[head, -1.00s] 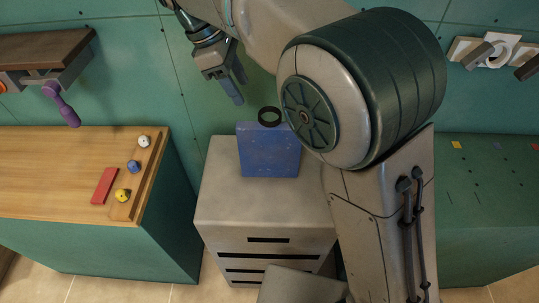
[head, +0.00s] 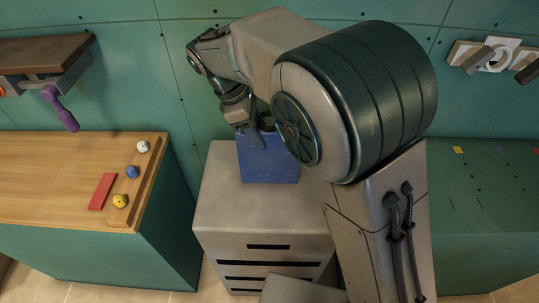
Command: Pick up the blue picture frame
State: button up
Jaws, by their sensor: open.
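The blue picture frame (head: 269,168) stands upright on top of a grey drawer cabinet (head: 218,190). Its top right part is hidden behind my arm. My gripper (head: 257,143) is open and points down at the top edge of the frame. One finger shows in front of the frame's upper face; the other finger is hard to make out. I cannot tell whether the fingers touch the frame. A dark ring (head: 266,122) shows just behind the gripper, mostly covered by it.
On the left, a wooden worktop (head: 50,180) holds a red block (head: 102,191) and white, blue and yellow knobs. A purple-handled tool (head: 62,109) hangs from a wall shelf. A green table (head: 480,190) stands right. The cabinet's front left top is clear.

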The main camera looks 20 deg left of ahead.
jog(key=shift+x, duration=0.8)
grip_shut()
jog(key=shift+r, duration=0.15)
jog(key=shift+w+r, duration=0.1)
jog(key=shift+r, duration=0.45)
notch_tip(320, 180, up, 3)
jog(key=shift+f, duration=0.1)
jog(key=w+d+r, duration=0.2)
jog(key=d+r, duration=0.5)
jog(key=d, duration=0.4)
jog(key=shift+w+d+b, duration=0.15)
jog(key=shift+w+b, duration=0.2)
jog(key=shift+b, duration=0.05)
